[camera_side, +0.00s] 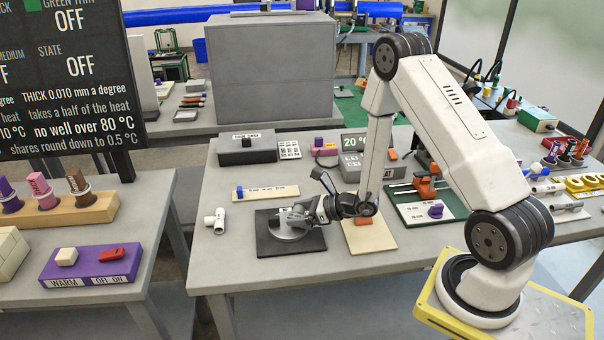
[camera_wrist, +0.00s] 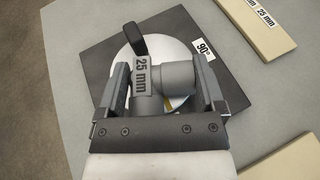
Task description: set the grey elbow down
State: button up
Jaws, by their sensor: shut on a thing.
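The grey elbow (camera_wrist: 172,78), with a "25 mm" label on it, is between the two fingers of my gripper (camera_wrist: 160,95) in the wrist view. My gripper is shut on it. In the side view my gripper (camera_side: 300,214) is low over a round metal disc (camera_side: 287,233) on a dark square plate (camera_side: 264,244). The elbow is small there and partly hidden by the gripper. The disc also shows under the elbow in the wrist view (camera_wrist: 133,47), on the dark plate marked "90°" (camera_wrist: 100,40). I cannot tell whether the elbow touches the disc.
A white tee fitting (camera_side: 215,220) lies left of the dark plate. A cream board (camera_side: 265,193) lies behind it, and another cream board (camera_side: 372,238) with an orange piece is to the right. A green mat with an orange tool (camera_side: 425,187) is farther right. The front left tabletop is clear.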

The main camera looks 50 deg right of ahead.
jog(key=shift+f, duration=0.1)
jog(key=o, duration=0.9)
jog(key=shift+s+d+r, duration=0.1)
jog(key=shift+r, duration=0.1)
jog(key=shift+v, duration=5.85)
jog(key=shift+r, duration=0.1)
